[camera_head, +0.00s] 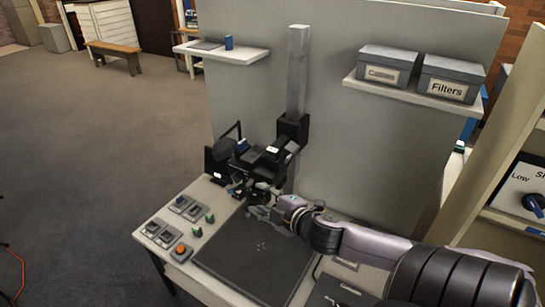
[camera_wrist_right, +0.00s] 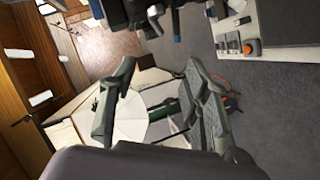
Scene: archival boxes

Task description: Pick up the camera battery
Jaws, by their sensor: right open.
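I cannot make out for certain which thing is the camera battery. A black camera rig (camera_head: 268,158) is mounted on the upright grey column (camera_head: 298,75) above the table. Two small dark blocks with green marks, one of them here (camera_head: 197,232), sit on the table's left part beside several grey pads (camera_head: 168,240). My right gripper (camera_head: 262,211) is just below the camera rig, over the far edge of the black mat. In the wrist view its two fingers (camera_wrist_right: 160,98) are spread apart with nothing between them. My left gripper is not in view.
The black mat (camera_head: 250,262) is mostly bare. An orange button (camera_head: 181,249) is at the table's front left. Two grey boxes, one labelled Filters (camera_head: 452,80), stand on a right wall shelf. A blue item (camera_head: 229,42) stands on the left shelf. A grey panel rises behind the table.

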